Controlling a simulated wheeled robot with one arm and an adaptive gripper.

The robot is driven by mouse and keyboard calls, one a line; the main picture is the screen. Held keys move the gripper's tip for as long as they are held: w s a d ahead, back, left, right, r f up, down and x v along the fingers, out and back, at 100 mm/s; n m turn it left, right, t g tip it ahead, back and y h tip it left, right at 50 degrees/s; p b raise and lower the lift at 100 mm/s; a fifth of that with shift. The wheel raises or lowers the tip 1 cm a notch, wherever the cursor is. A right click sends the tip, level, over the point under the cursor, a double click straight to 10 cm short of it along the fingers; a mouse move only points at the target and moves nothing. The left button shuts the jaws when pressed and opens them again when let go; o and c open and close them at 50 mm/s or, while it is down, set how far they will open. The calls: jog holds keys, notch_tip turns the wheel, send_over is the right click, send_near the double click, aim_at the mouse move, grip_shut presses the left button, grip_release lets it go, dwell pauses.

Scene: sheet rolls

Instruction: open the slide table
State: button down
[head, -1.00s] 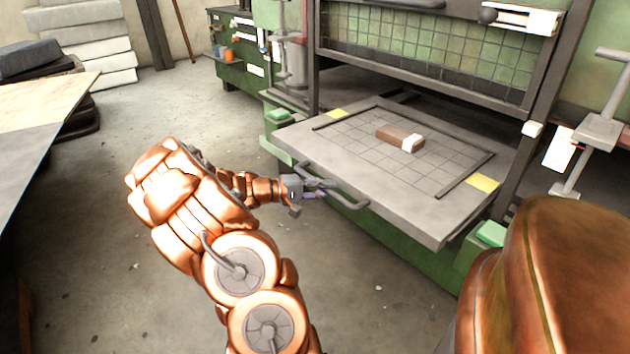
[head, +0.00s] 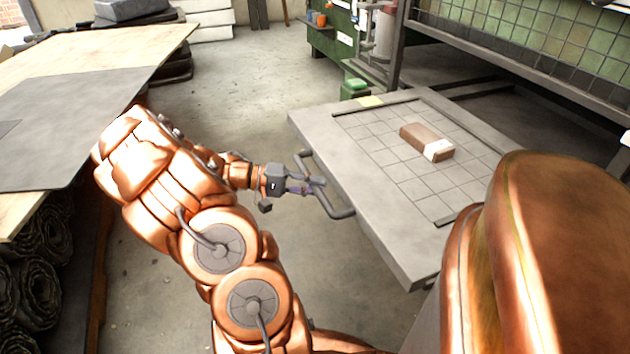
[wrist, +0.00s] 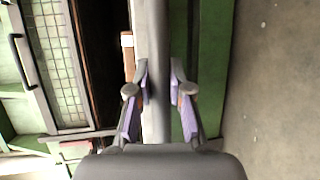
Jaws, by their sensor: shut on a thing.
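The slide table (head: 310,122) is a flat grey slab with a grid on top, standing out from the green press frame. A bent grey bar handle (head: 338,212) runs along its near edge. My gripper (head: 316,184) is shut on this handle near its middle. In the wrist view, the handle (wrist: 155,40) runs as a grey bar between the purple-padded fingers of my gripper (wrist: 161,78). A brown block with a white band (head: 425,141) lies on the table top.
A wooden worktable with a grey sheet (head: 60,110) stands at the left, with dark rolls (head: 38,290) beneath. Bare concrete floor (head: 230,75) lies between it and the press. A green block (head: 354,88) sits beside the slide table's far left corner.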

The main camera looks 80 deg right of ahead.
jog(key=shift+w, duration=0.25)
jog(key=c, duration=1.1)
grip_release()
jog(key=shift+o, duration=0.2)
jog(key=v, duration=1.2)
jog(key=shift+a+r, duration=0.1)
